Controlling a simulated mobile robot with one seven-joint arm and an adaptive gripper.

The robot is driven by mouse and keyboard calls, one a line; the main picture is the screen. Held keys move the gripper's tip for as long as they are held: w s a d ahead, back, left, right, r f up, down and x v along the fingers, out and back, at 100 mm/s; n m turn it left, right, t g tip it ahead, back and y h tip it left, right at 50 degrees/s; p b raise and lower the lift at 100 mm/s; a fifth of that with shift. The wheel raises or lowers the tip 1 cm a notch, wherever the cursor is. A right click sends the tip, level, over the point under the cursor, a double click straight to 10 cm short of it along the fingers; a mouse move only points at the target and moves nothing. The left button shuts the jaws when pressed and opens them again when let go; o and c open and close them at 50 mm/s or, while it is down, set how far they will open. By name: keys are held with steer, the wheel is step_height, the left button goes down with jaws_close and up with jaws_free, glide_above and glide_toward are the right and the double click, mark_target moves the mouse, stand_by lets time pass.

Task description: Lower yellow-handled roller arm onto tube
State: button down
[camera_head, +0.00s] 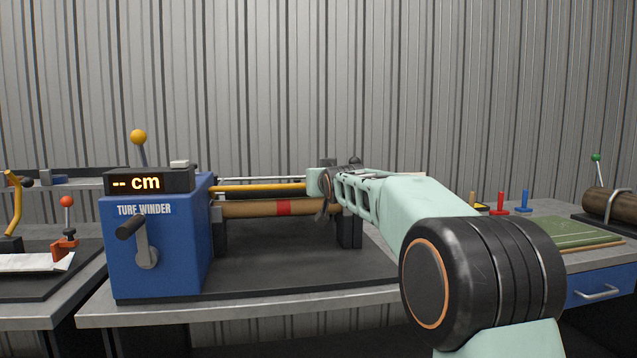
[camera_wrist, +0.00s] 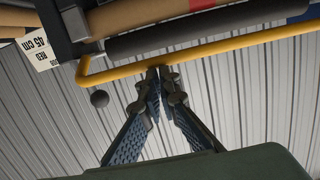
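The roller arm's yellow handle bar (camera_head: 258,188) runs across the turf winder, with a dark roller (camera_wrist: 215,28) beside it. The brown cardboard tube (camera_head: 250,209) with a red band lies level in the winder, below the bar in the head view. It also shows at the top of the wrist view (camera_wrist: 135,14). My gripper (camera_wrist: 158,72) has its two fingertips together at the yellow bar. They overlap the bar's edge in the wrist view; I cannot tell whether they touch it. In the head view my arm hides the fingers. Any gap between roller and tube is unclear.
The blue winder housing (camera_head: 190,250) has a crank (camera_head: 146,245) and a display reading "-- cm". A yellow-ball lever (camera_head: 139,138) stands behind it. A "45 cm RED" tag (camera_wrist: 40,48) hangs near the tube. Green turf (camera_head: 570,233) lies at the right.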

steer(key=s+d+f+p, duration=0.1)
steer(key=s, duration=0.8)
steer(key=shift+s+d+p, duration=0.15)
steer(key=shift+d+p, duration=0.2)
steer(key=shift+d, duration=0.05)
steer(key=shift+f, duration=0.1)
